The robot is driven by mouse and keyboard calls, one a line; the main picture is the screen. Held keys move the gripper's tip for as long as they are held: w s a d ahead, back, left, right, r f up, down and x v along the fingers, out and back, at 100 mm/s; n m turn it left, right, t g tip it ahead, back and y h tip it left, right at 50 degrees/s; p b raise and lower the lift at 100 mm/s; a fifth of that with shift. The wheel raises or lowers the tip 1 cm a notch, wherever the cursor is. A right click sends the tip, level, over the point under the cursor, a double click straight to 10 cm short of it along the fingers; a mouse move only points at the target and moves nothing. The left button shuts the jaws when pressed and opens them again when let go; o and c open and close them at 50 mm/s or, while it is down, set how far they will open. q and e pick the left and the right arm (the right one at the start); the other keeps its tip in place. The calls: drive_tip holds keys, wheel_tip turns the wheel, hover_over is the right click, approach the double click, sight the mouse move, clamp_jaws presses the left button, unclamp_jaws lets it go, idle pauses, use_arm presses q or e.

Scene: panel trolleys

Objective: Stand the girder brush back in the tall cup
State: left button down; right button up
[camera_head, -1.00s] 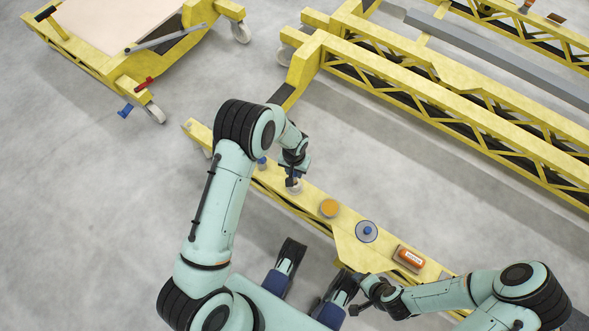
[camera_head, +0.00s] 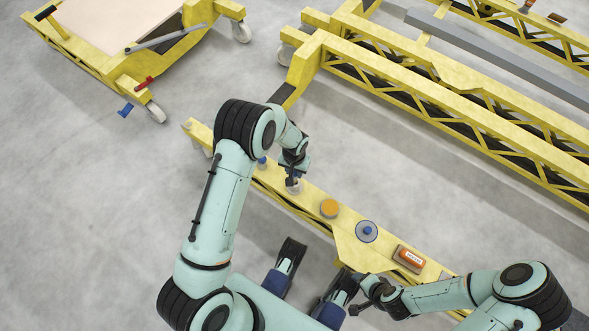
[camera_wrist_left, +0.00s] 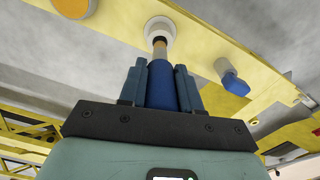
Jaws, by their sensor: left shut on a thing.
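The girder brush (camera_wrist_left: 163,85) has a blue handle and a paler, orange-tinged far end. My left gripper (camera_wrist_left: 160,75) is shut on the blue handle. In the head view my left gripper (camera_head: 292,179) is right above the pale tall cup (camera_head: 294,187) on the yellow girder. In the left wrist view the brush's far end overlaps the mouth of the white cup (camera_wrist_left: 164,22). I cannot tell how deep it reaches inside. My right gripper (camera_head: 366,298) is near the girder's front edge, apart from the brush; its jaws are unclear.
A blue-ended item (camera_wrist_left: 232,80) is beside the cup. Yellow trolleys (camera_head: 470,115) stand behind; grey floor lies between.

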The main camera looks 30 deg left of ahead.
sight(295, 174)
use_arm(q)
drive_tip(key=shift+f+b, duration=0.5)
drive_tip(key=shift+f, duration=0.2)
use_arm(e)
drive_tip(key=shift+f, duration=0.6)
